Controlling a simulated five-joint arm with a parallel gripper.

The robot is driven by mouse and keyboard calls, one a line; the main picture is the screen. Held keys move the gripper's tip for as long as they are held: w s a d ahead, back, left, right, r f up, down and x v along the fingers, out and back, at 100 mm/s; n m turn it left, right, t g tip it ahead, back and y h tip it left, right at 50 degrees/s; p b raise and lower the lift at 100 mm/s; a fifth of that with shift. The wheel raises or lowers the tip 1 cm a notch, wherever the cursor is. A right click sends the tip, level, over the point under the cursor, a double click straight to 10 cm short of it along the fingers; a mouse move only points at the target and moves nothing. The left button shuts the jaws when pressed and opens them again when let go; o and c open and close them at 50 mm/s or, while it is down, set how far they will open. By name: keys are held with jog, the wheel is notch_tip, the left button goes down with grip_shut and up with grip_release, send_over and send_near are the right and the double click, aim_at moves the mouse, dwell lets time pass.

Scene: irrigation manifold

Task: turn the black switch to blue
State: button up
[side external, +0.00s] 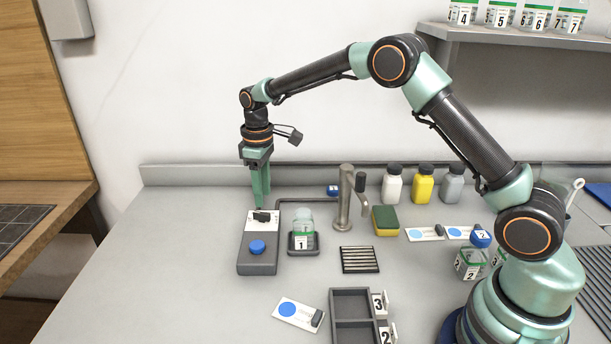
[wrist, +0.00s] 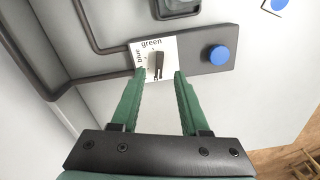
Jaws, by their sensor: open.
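The black switch (side external: 262,215) sits on a white label plate at the far end of a grey box (side external: 257,262). In the wrist view the switch (wrist: 157,62) shows as a narrow knob, its long side running up and down the picture toward the word "green" above it. The word "blue" (wrist: 138,54) is left of it. My gripper (side external: 260,203) points down just over the switch. In the wrist view my gripper (wrist: 160,74) is open, with one finger each side of the knob's near end; contact is not clear.
A blue button (side external: 257,247) is on the same box. Jar 1 (side external: 302,234) stands in a holder close to the right, with a grey pipe (side external: 300,200) behind. A tap (side external: 346,200) and sponge (side external: 385,221) are further right. The counter left of the box is clear.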

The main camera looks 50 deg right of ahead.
aim_at(264, 214)
notch_tip(264, 214, down, 6)
jog(key=shift+r, duration=0.15)
jog(key=shift+c, duration=0.3)
grip_shut()
